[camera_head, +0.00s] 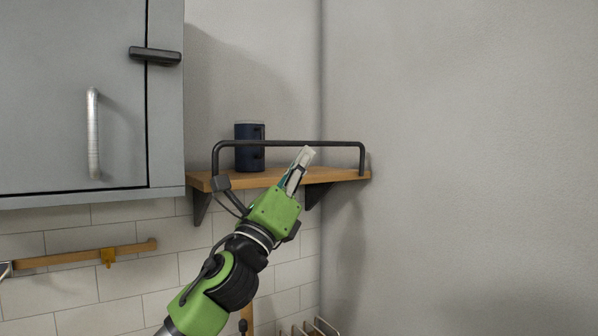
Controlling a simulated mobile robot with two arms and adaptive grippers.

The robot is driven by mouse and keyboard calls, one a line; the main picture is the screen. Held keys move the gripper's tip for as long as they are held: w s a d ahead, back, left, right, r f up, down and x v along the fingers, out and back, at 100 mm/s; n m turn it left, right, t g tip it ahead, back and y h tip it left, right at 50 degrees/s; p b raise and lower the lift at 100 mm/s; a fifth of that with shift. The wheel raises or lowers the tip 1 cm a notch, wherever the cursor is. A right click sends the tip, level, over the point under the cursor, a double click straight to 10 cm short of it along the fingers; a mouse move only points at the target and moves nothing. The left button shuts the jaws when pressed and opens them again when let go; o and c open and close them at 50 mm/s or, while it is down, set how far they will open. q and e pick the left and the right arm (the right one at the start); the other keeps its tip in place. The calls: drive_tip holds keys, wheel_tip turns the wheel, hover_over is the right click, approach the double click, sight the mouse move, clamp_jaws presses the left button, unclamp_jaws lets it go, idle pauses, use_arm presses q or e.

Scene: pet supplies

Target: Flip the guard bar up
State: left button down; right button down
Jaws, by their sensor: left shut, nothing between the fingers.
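The guard bar (230,144) is a dark metal rail standing upright along the front of a wooden wall shelf (341,173), with a bent leg at each end. My left gripper (307,153) is shut and empty, pointing up and right. Its tips overlap the right half of the bar's top rail in the picture; I cannot tell whether they touch it. The gripper hides part of the shelf's front edge. My right gripper is not in view.
A dark blue canister (250,132) stands on the shelf behind the bar. A grey wall cabinet (50,90) with a metal handle (93,133) and a dark latch (155,56) is at the left. A wall closes the right side. A wooden rail (80,257) hangs below the cabinet.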

use_arm(q)
drive_tip(key=s, duration=0.4)
drive_tip(key=shift+s+a+f+b, duration=0.2)
drive_tip(key=shift+f+b, duration=0.05)
drive_tip(key=shift+b, duration=0.15)
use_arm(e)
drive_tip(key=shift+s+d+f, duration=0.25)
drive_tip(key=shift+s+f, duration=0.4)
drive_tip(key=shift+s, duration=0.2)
use_arm(q)
drive_tip(key=shift+s, duration=0.1)
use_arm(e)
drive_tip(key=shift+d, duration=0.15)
